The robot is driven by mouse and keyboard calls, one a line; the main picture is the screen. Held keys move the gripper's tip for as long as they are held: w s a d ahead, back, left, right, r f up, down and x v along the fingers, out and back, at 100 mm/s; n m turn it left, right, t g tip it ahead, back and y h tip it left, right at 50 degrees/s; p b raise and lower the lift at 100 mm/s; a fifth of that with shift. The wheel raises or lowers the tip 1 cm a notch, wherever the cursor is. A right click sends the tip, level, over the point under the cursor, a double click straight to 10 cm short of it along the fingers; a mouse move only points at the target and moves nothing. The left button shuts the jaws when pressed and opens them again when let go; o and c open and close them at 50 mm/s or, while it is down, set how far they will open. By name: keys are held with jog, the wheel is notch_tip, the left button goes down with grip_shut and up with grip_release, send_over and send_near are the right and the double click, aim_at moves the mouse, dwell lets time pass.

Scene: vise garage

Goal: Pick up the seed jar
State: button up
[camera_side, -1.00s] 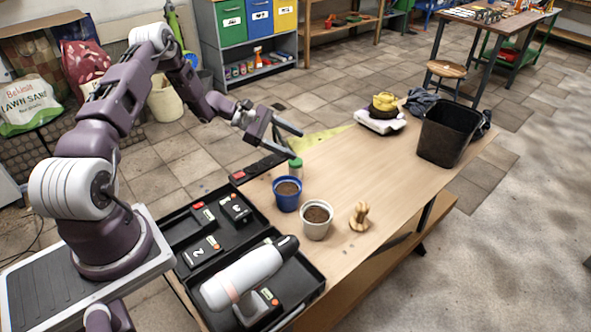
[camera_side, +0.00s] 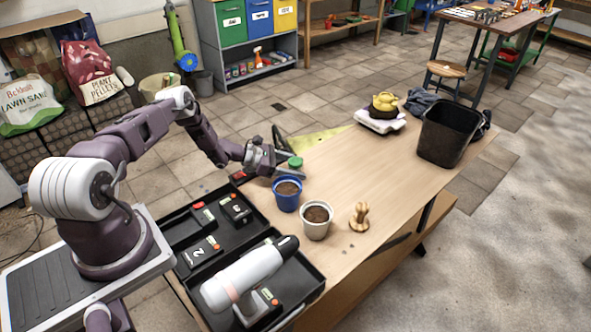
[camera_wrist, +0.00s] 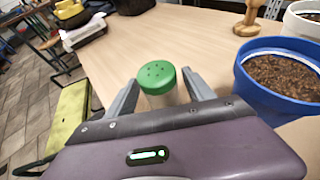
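The seed jar (camera_wrist: 158,84) has a green lid with small holes and a pale body. In the wrist view it stands between the two fingers of my gripper (camera_wrist: 160,92), with a small gap showing on each side. In the side view only the jar's green lid (camera_side: 295,162) shows clearly, at the far left edge of the table, behind the blue pot. My gripper (camera_side: 285,165) is low around the jar there, fingers apart. The lower part of the jar is hidden by the fingers and wrist.
A blue pot of soil (camera_side: 287,194) stands close to the jar, with a white pot (camera_side: 317,220) and a wooden tamper (camera_side: 359,217) beyond. Black trays (camera_side: 215,235) hold batteries and a white tool (camera_side: 243,275). The table's middle is clear; a black bin (camera_side: 447,135) stands far right.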

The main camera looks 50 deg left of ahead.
aim_at(296, 161)
grip_shut()
notch_tip(296, 161, up, 10)
jog(key=shift+r, duration=0.1)
jog(key=c, duration=0.6)
grip_release()
grip_shut()
